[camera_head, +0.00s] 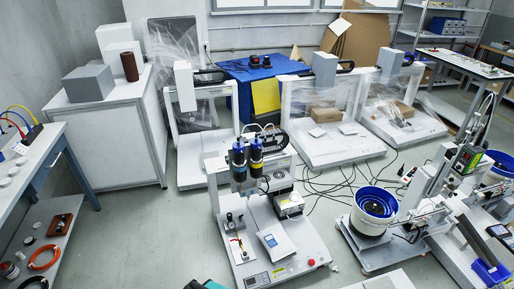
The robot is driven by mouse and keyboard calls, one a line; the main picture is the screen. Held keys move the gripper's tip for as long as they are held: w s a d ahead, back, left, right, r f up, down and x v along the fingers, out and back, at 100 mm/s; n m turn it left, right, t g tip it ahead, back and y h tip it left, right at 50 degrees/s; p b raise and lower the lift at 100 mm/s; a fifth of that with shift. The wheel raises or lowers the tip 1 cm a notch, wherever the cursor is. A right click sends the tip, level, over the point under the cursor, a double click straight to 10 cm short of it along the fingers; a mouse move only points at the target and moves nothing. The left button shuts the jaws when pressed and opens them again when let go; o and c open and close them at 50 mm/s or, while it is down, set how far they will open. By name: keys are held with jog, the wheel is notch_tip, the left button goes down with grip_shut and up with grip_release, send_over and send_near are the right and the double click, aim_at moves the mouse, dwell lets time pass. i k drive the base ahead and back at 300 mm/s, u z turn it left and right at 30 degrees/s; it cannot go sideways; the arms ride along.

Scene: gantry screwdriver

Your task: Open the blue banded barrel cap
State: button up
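Two dark upright barrels stand side by side on the gantry of the white benchtop machine in the middle of the view. The left barrel (238,163) shows blue near its top. The right barrel (257,158) has a yellowish band and also some blue. They are too small to tell which cap is the blue banded one. No cap is visibly lifted off. My gripper is not in view. A small teal and dark shape shows at the bottom edge; I cannot tell what it is.
The white machine base (300,262) carries small fixtures. A blue bowl feeder (376,203) stands to its right, with cables on the floor. A white cabinet (112,140) and a workbench (30,160) stand on the left. Grey floor (150,235) is clear between bench and machine.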

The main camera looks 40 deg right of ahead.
aim_at(239, 149)
jog(key=u, duration=1.35)
jog(key=k, duration=0.1)
jog(key=z, duration=2.65)
jog(key=k, duration=0.9)
jog(key=u, duration=0.15)
jog(key=i, duration=0.6)
